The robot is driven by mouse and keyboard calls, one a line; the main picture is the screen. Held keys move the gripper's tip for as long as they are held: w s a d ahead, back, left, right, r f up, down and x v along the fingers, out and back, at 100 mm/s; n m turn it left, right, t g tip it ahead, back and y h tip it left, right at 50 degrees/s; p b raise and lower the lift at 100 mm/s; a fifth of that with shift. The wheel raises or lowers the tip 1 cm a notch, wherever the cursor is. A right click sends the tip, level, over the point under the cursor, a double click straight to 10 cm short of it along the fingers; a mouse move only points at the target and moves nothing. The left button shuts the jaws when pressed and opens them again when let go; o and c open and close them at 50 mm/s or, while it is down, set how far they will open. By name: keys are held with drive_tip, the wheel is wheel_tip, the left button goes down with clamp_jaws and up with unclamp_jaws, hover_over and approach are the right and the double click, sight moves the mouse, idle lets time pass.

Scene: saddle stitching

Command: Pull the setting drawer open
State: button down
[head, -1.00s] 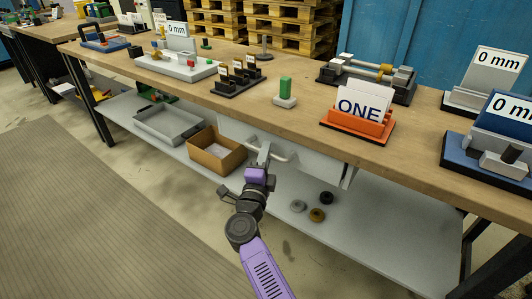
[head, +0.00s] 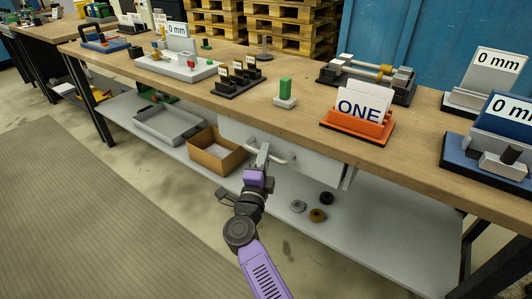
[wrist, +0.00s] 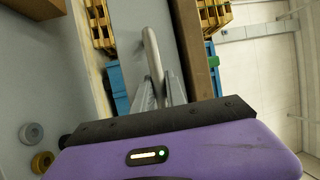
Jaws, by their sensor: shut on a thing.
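The setting drawer (head: 318,167) is a pale grey drawer hung under the tabletop, with its front facing me. Its bar handle (head: 280,158) runs along the front. My gripper (head: 263,156) is shut on the handle in the head view. In the wrist view the handle (wrist: 151,50) passes between my two grey fingertips (wrist: 160,92). A narrow gap may show at the drawer's right end; how far it stands out is hard to tell. The inside of the drawer is hidden under the tabletop.
An open cardboard box (head: 215,153) and a grey tray (head: 168,127) sit on the lower shelf, left of my gripper. Small round parts (head: 317,215) lie on the shelf to the right. An orange card holder (head: 358,127) stands on the tabletop (head: 300,120) above.

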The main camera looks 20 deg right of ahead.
drive_tip(key=s+a+p, duration=0.3)
drive_tip(key=s+a, duration=0.4)
drive_tip(key=a, duration=0.2)
drive_tip(key=s+a+p, duration=0.3)
drive_tip(key=s+a, duration=0.3)
drive_tip(key=a, duration=0.3)
drive_tip(key=shift+s+a, duration=0.35)
drive_tip(key=c, duration=1.4)
unclamp_jaws()
drive_tip(key=shift+o, duration=0.2)
drive_tip(key=v, duration=0.7)
drive_tip(key=shift+s+a+p, duration=0.2)
drive_tip(key=shift+s+p, duration=0.1)
drive_tip(key=shift+p, duration=0.05)
drive_tip(key=shift+a+f, duration=0.1)
